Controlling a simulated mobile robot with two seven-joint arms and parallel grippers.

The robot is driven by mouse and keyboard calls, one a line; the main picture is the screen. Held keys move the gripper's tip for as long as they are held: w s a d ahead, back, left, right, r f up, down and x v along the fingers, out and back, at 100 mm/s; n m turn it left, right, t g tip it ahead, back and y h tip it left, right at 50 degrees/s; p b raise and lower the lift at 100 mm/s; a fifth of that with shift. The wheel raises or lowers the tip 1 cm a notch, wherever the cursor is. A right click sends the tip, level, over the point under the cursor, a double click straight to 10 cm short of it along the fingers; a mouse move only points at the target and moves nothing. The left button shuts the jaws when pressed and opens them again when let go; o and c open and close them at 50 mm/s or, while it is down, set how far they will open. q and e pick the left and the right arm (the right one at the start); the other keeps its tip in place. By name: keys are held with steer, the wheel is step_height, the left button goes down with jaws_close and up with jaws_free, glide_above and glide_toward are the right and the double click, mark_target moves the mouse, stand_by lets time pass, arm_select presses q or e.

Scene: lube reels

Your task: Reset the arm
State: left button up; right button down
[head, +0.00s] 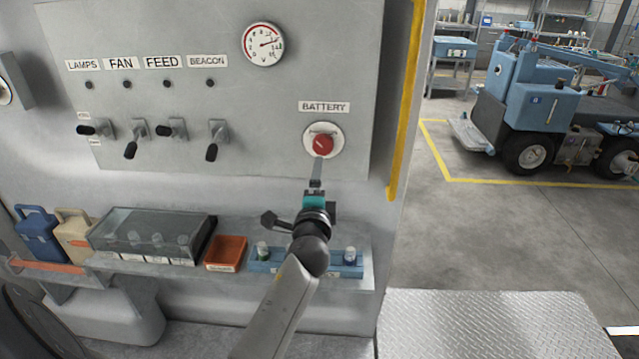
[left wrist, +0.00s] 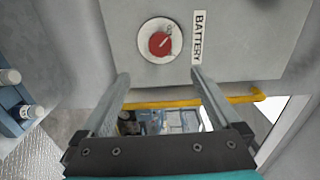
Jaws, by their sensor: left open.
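My left gripper (head: 318,164) is up in front of the grey panel, just below the red BATTERY knob (head: 323,145). In the left wrist view, the two fingers of the gripper (left wrist: 160,74) are apart with nothing between them. The red knob (left wrist: 160,44) on its pale round plate shows beyond the fingertips; I cannot tell how far off it is. My right gripper is in neither view.
The panel (head: 240,110) carries a gauge (head: 263,44) and several levers. Below, a shelf (head: 215,285) holds a clear-lidded box (head: 150,235), an orange tray (head: 225,253) and a blue tray (head: 265,266) with bottles. A yellow rail (head: 405,110) edges the panel.

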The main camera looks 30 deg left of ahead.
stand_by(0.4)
arm_select(q)
steer(key=s+d+f+n+g+h+b, duration=0.1)
steer(key=s+d+f+g+h+b, duration=0.2)
steer(key=f, duration=1)
steer(key=s+d+f+n+g+h+b, duration=0.1)
steer(key=s+d+f, duration=0.35)
steer(key=f, duration=0.85)
steer(key=s+d+f+n+g+h+b, duration=0.1)
steer(key=s+d+f+g+h+b, duration=0.3)
steer(key=f, duration=0.9)
steer(key=s+d+f+n+g+b, duration=0.1)
steer(key=s+d+f+n+g, duration=0.2)
steer(key=s+f, duration=1.5)
steer(key=s+d+f+n+g+b, duration=0.1)
steer(key=s+f, duration=0.2)
steer(key=s, duration=0.7)
steer(key=s+d+f+n+g+h+b, duration=0.1)
steer(key=s+f+n+g, duration=0.1)
steer(key=s, duration=0.7)
steer(key=shift+s+f+g+b, duration=0.3)
steer(key=shift+s+f+b, duration=0.1)
steer(key=shift+f, duration=0.25)
